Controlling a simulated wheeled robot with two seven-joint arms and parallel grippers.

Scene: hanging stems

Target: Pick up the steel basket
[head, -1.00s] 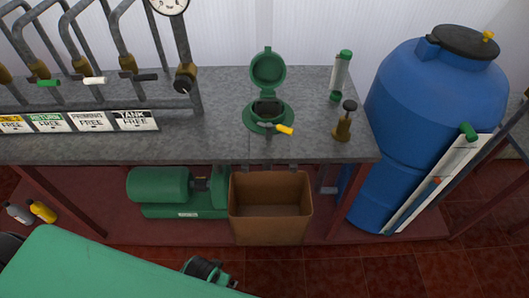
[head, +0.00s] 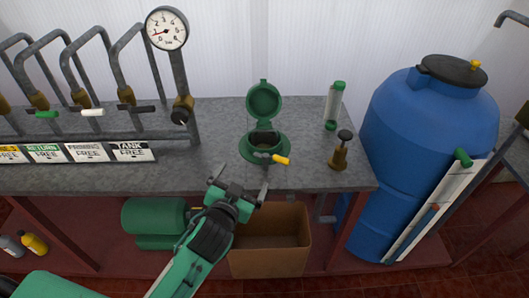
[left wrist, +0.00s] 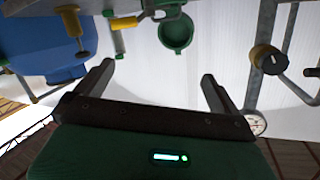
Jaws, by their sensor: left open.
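I cannot make out a steel basket in either view. A round green housing (head: 280,151) with its green lid (head: 263,101) standing open sits on the grey bench; a dark opening shows in it, its contents too unclear to name. The lid also shows in the left wrist view (left wrist: 176,35), which looks upside down. My left gripper (head: 239,187) is open and empty at the bench's front edge, to the front left of the housing and apart from it. In the left wrist view its two fingers (left wrist: 155,86) are spread with nothing between them. My right gripper is not in view.
A yellow-tipped handle (head: 281,160) crosses the housing's front. A brass valve (head: 339,151) and a clear green-capped tube (head: 334,106) stand to its right. Pipes with a gauge (head: 166,29) are at left. A brown open box (head: 270,259) is below the front edge; a blue tank (head: 415,125) stands right.

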